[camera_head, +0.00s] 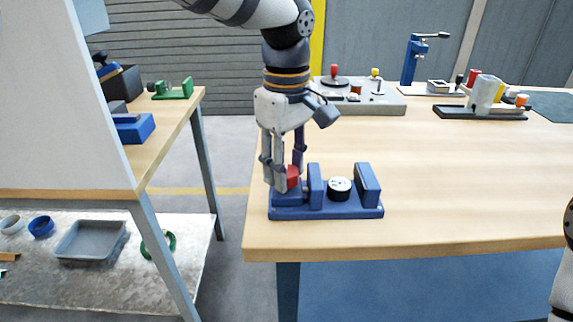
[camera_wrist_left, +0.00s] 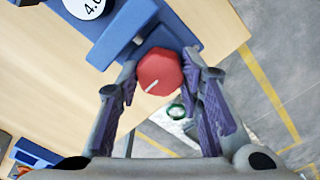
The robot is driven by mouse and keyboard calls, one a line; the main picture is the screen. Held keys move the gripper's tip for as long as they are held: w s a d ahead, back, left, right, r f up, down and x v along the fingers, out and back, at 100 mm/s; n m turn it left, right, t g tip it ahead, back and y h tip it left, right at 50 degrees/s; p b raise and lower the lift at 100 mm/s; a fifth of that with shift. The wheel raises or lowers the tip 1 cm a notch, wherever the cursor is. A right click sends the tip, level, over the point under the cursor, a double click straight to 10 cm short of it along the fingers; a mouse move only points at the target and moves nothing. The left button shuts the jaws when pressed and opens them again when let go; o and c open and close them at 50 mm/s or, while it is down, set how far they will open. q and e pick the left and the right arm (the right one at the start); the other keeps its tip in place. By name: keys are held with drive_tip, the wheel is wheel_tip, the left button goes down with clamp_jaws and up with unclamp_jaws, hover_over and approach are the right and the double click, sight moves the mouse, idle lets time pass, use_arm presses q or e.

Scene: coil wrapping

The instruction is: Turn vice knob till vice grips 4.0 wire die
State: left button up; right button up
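The blue vice (camera_head: 330,211) stands near the front left corner of the workbench. The 4.0 wire die (camera_head: 339,188), a black cylinder with a white top, sits between its two upright jaws. A gap shows on the die's right side; contact with the left jaw is unclear. Its "4.0" label partly shows in the left wrist view (camera_wrist_left: 86,6). The red vice knob (camera_wrist_left: 160,72), with a white line, is at the vice's left end. My left gripper (camera_head: 284,184) points down with its fingertips closed against opposite sides of the knob. My right gripper is out of view.
The workbench (camera_head: 440,160) is clear right of the vice. Fixtures with a red and a yellow knob (camera_head: 360,98), a blue stand (camera_head: 411,62) and a grey holder (camera_head: 485,95) stand at the back. A side table (camera_head: 170,120) is at left across a floor gap.

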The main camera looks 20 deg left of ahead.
use_arm(q)
drive_tip(key=m, duration=0.7)
drive_tip(key=shift+m, duration=0.4)
drive_tip(key=m, duration=0.7)
drive_tip(key=shift+r, duration=0.1)
drive_tip(key=m, duration=0.3)
drive_tip(key=shift+m, duration=0.4)
drive_tip(key=m, duration=0.3)
drive_tip(key=shift+m, duration=0.3)
drive_tip(key=m, duration=0.6)
drive_tip(key=shift+m, duration=0.6)
